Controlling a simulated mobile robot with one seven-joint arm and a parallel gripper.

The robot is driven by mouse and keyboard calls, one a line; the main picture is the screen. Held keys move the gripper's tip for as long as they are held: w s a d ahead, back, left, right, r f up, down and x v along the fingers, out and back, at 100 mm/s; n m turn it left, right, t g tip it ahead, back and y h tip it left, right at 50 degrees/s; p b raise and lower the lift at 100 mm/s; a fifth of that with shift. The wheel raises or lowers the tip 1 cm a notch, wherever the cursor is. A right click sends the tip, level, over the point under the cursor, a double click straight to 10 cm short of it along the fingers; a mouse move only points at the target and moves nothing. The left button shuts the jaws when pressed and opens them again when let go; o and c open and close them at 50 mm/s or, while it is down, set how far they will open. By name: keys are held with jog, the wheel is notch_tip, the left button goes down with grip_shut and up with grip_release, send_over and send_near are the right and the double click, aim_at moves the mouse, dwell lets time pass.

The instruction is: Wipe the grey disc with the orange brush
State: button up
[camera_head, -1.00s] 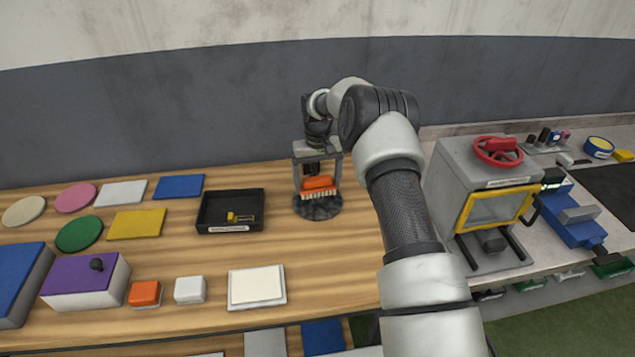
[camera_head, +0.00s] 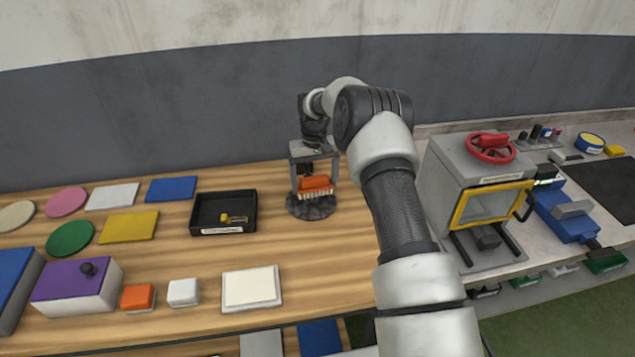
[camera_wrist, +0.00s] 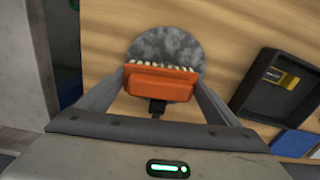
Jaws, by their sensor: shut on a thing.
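The orange brush (camera_head: 315,183) with pale bristles is held in my gripper (camera_head: 314,180) over the grey disc (camera_head: 311,208). The disc lies flat on the wooden table and is mottled dark grey. In the wrist view the brush (camera_wrist: 161,82) sits between my gripper's fingers (camera_wrist: 160,88), its bristles along the edge towards the disc (camera_wrist: 166,46). The brush covers the near part of the disc. The bristles are at or just above the disc; I cannot tell whether they touch it.
A black tray (camera_head: 250,212) with a yellow and black item stands left of the disc. Coloured flat pieces, a purple-topped box (camera_head: 72,281) and small blocks lie further left. A grey machine with a yellow-framed window (camera_head: 491,206) stands to the right. Wood in front of the disc is clear.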

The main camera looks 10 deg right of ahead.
aim_at(303, 180)
jog(key=shift+s+a, duration=0.15)
jog(key=shift+a, duration=1.65)
jog(key=shift+w+d+b, duration=0.2)
jog(key=shift+d+b, duration=0.25)
jog(key=shift+d, duration=2.05)
jog(key=shift+s+a+b, duration=0.2)
jog(key=shift+a+b, duration=0.15)
jog(key=shift+a, duration=2.2)
jog(key=shift+w+d, duration=0.2)
jog(key=shift+d, duration=2.35)
jog(key=shift+s+a+b, duration=0.2)
jog(key=shift+a+b, duration=0.15)
jog(key=shift+a, duration=2.15)
jog(key=shift+w+d, duration=0.15)
jog(key=shift+d, duration=2.4)
